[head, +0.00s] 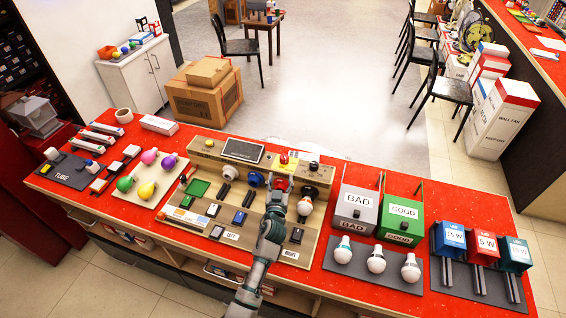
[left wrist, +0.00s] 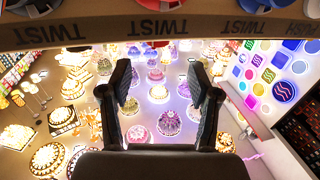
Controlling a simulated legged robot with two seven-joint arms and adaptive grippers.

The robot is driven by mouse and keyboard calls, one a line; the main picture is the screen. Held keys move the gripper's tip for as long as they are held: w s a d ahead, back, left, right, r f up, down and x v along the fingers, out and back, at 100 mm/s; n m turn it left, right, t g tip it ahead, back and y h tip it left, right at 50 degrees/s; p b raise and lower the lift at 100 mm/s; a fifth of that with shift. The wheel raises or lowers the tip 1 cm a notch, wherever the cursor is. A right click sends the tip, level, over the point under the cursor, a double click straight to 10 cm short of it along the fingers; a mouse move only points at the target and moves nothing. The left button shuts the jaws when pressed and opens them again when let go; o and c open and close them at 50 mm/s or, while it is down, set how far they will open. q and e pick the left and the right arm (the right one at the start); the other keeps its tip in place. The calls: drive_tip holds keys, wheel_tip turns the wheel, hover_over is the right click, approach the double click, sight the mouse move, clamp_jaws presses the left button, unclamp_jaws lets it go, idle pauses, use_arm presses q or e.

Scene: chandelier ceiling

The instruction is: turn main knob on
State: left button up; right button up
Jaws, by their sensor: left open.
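A red knob on a yellow plate (head: 284,158) is at the back middle of the tan test board (head: 210,232); I take it for the main knob. My left gripper (head: 281,184) is over the board just in front of that plate, and its arm hides part of the board. In the left wrist view my left gripper (left wrist: 160,82) has its two fingers apart with nothing between them. A board edge with inverted TWIST labels (left wrist: 170,28) crosses the top there, and knobs show only in part above it. I cannot tell whether the fingers touch anything. My right gripper is not in view.
Grey BAD (head: 352,212) and green GOOD (head: 402,222) boxes stand to the right, behind several white bulbs (head: 376,259). Coloured bulbs (head: 147,190) lie left. Many lit lamps fill the wrist view background.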

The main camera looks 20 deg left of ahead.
sight(284, 162)
use_arm(q)
drive_tip(key=w, duration=0.5)
drive_tip(key=w+b, duration=0.1)
drive_tip(key=w, duration=0.2)
drive_tip(key=shift+a, duration=0.4)
drive_tip(key=shift+w+a, duration=0.3)
drive_tip(key=shift+w, duration=0.1)
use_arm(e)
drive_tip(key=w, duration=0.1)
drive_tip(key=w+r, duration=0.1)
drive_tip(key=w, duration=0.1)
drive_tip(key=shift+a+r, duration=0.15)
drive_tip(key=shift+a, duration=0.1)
use_arm(q)
drive_tip(key=shift+c, duration=0.3)
drive_tip(key=shift+d, duration=0.1)
drive_tip(key=c, duration=1.1)
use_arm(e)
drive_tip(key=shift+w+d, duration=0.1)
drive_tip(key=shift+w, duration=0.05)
